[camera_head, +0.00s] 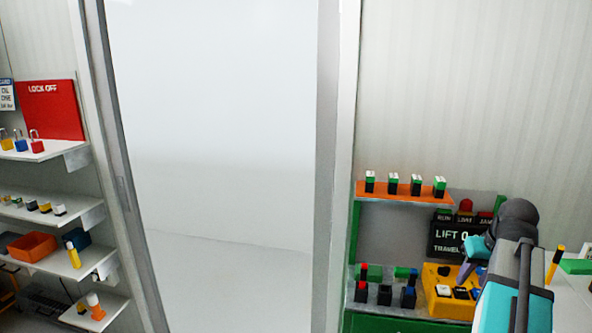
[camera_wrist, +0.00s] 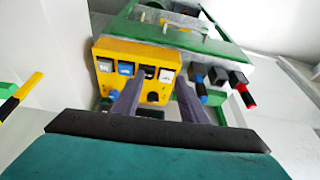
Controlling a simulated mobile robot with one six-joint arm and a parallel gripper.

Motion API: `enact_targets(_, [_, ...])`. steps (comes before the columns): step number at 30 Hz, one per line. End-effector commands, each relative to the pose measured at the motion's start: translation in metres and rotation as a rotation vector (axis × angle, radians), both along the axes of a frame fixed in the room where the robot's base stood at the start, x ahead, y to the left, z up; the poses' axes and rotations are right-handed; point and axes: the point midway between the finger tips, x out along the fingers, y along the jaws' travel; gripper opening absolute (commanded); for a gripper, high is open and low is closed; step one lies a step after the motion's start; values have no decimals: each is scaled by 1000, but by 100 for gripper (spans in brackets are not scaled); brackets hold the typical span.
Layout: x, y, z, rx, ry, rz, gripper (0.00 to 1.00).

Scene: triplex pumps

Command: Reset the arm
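My arm shows at the lower right of the head view, in teal and dark grey, bent in front of the lift station. My gripper (camera_head: 470,262) is partly hidden behind the arm there. In the wrist view my gripper (camera_wrist: 158,92) has its two purple-grey fingers apart with nothing between them. The fingers point toward a yellow control box (camera_wrist: 138,58) with several square buttons. The box also shows in the head view (camera_head: 436,304). I cannot tell how far the fingertips are from it.
A black LIFT panel (camera_head: 447,238) stands behind the arm. An orange shelf (camera_head: 405,190) holds several green-black blocks. Black parts with red and blue tips (camera_wrist: 218,76) lie beside the yellow box. A yellow-black stick (camera_head: 555,263) stands at right. Shelves with padlocks (camera_head: 37,146) are at left, past a pale door (camera_head: 215,150).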

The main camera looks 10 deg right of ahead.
Motion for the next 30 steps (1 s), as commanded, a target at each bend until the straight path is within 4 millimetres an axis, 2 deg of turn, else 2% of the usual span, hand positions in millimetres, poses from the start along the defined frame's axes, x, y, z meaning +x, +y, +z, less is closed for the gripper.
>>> enact_targets(8, [24,38,-51,52,59,71,39])
enact_targets(15, [41,88,-115,112,141,152,39])
enact_targets(21, [46,127,-166,150,210,212,39])
enact_targets(30, [42,183,-235,194,306,286,39])
